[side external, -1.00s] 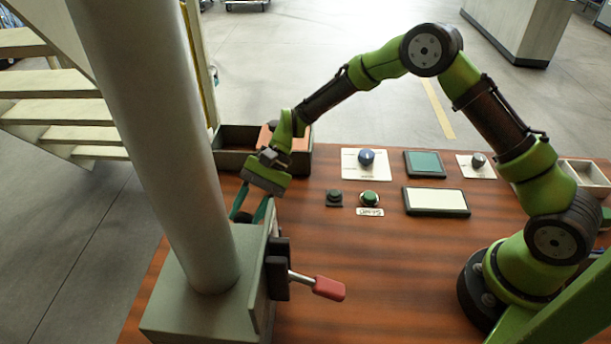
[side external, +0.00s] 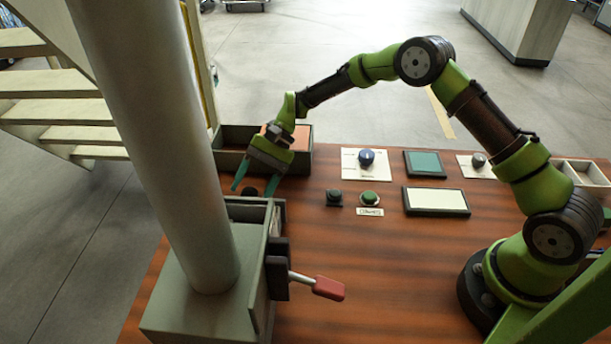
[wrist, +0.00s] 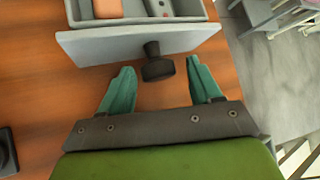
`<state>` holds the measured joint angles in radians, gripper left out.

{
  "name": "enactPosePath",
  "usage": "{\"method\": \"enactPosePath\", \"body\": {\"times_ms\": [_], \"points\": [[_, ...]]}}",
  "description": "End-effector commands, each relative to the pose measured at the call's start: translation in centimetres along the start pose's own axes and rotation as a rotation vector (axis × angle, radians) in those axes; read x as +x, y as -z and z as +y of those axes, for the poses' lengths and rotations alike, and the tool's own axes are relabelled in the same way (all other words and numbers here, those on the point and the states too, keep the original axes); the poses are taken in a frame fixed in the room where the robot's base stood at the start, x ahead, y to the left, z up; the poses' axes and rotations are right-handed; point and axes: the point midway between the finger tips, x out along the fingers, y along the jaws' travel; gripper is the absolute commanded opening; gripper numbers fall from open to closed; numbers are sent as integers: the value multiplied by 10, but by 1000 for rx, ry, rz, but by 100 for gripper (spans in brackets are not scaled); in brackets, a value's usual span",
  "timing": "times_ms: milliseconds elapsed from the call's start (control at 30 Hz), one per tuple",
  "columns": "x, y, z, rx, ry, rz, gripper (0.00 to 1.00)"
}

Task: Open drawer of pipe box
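The pipe box (side external: 190,310) is a grey-green box with a thick pipe on top, at the left front. Its drawer front (wrist: 130,45) shows in the wrist view as a grey panel with a black knob (wrist: 158,66). The drawer is at least partly pulled out. Its inside shows behind the panel, with an orange item (wrist: 121,8) in it. My gripper (side external: 255,187) is at the far side of the box. In the wrist view its teal fingers (wrist: 159,72) are open, one each side of the knob, with visible gaps.
A red-handled lever (side external: 328,288) sticks out from the box's right side. A dark tray (side external: 228,160) stands behind my gripper. Black and green buttons (side external: 369,198) and flat panels (side external: 436,201) lie to the right. The wooden table between them is bare.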

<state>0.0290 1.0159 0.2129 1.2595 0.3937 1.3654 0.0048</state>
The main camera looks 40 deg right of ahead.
Motion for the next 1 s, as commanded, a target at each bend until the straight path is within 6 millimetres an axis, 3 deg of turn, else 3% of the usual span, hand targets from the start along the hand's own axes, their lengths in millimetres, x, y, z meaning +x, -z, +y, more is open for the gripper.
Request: {"method": "enactPosePath", "body": {"times_ms": [267,800,1000], "points": [[-12,1,1,1,-1,2,63],[-134,1,0,-1,2,4,63],[-161,1,0,0,1,1,63]]}}
